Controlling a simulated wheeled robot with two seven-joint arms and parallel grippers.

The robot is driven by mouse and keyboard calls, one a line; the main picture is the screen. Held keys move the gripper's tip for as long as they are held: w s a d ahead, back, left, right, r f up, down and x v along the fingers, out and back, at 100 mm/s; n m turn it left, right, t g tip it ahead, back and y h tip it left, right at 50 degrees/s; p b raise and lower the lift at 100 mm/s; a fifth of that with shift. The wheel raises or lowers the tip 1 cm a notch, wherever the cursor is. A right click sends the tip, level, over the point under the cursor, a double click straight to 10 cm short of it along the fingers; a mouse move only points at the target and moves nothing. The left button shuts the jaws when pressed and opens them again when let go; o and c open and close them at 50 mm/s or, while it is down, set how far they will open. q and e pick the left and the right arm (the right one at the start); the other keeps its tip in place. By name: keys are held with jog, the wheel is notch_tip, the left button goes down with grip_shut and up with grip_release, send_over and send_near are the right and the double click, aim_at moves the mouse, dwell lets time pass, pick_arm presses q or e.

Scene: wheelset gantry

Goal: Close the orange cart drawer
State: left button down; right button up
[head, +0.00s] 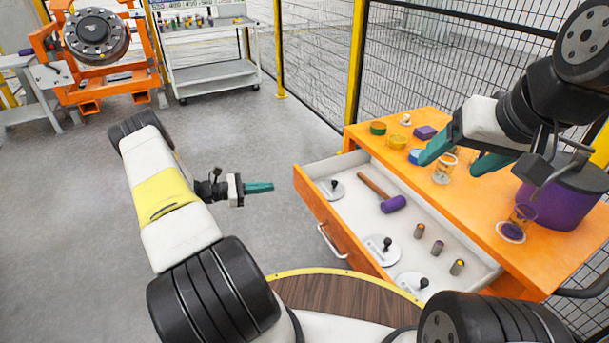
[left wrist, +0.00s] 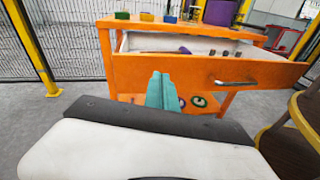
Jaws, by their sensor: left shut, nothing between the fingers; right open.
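The orange cart (head: 405,123) stands at the right in the head view. Its drawer (head: 316,207) is pulled out towards me, with a silver handle (head: 331,243) on its front. In the drawer lie a purple-headed mallet (head: 392,203), several white discs with black knobs and several small cylinders. My left gripper (head: 271,187) is shut and empty, to the left of the drawer front and apart from it. In the left wrist view the open drawer's front (left wrist: 200,73) is ahead of the shut fingers (left wrist: 161,78). My right gripper (head: 455,160) is open above the cart top, near a clear cup.
On the cart top stand a purple pot (head: 562,197), clear cups (head: 446,168) and several coloured blocks and tins. A wood-topped round surface (head: 345,297) is just in front of me. A mesh fence runs behind the cart.

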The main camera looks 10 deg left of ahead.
aim_at(302, 187)
pick_arm(q)
notch_tip(302, 187, down, 6)
jog(key=a+n+t, duration=0.3)
jog(key=n, duration=0.1)
jog(key=shift+y, duration=0.3)
jog(key=x, duration=1.3)
jog(key=shift+s+d+f, duration=0.15)
jog(key=shift+s+d, duration=0.05)
jog(key=shift+d, duration=0.3)
